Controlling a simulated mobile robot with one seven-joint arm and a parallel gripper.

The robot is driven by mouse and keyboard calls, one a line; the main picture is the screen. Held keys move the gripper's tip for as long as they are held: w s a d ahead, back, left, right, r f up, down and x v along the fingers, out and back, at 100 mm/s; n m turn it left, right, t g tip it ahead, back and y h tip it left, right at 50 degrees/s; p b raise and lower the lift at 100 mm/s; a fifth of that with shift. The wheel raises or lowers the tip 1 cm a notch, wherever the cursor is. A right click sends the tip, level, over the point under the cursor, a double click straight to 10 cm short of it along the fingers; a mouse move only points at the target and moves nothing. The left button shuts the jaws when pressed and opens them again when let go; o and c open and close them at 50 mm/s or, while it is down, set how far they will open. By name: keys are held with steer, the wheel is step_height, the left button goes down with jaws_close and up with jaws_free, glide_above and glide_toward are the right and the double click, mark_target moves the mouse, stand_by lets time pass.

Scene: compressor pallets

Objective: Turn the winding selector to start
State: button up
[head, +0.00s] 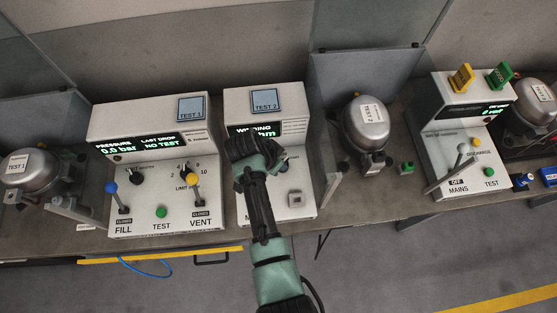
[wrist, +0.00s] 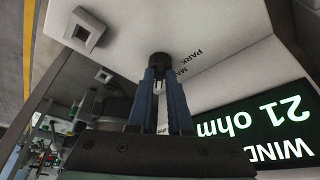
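The winding tester (head: 300,198) is the white sloped console in the middle of the head view, with a lit display partly covered by my arm. In the wrist view its display (wrist: 265,125) appears upside down and reads 21 ohm. The winding selector (wrist: 160,58) is a black knob on the white panel, with printed labels beside it, of which PARK is readable. My gripper (wrist: 162,75) has its two blue fingertips close on either side of this knob, with no clear gap visible. In the head view my gripper (head: 255,148) hides the knob, and which label it points to cannot be told.
A pressure console (head: 150,170) with levers stands at the left. A compressor (head: 366,125) stands in a grey bay at the right, beside a green button box (head: 406,168). Another console (head: 465,140) with yellow and green tags stands farther right. A square socket (head: 295,199) sits low on the winding tester.

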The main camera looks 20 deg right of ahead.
steer(key=o, duration=0.3)
steer(key=b+v, duration=0.1)
steer(key=v, duration=1.2)
steer(key=shift+a, duration=0.1)
steer(key=shift+w, duration=0.15)
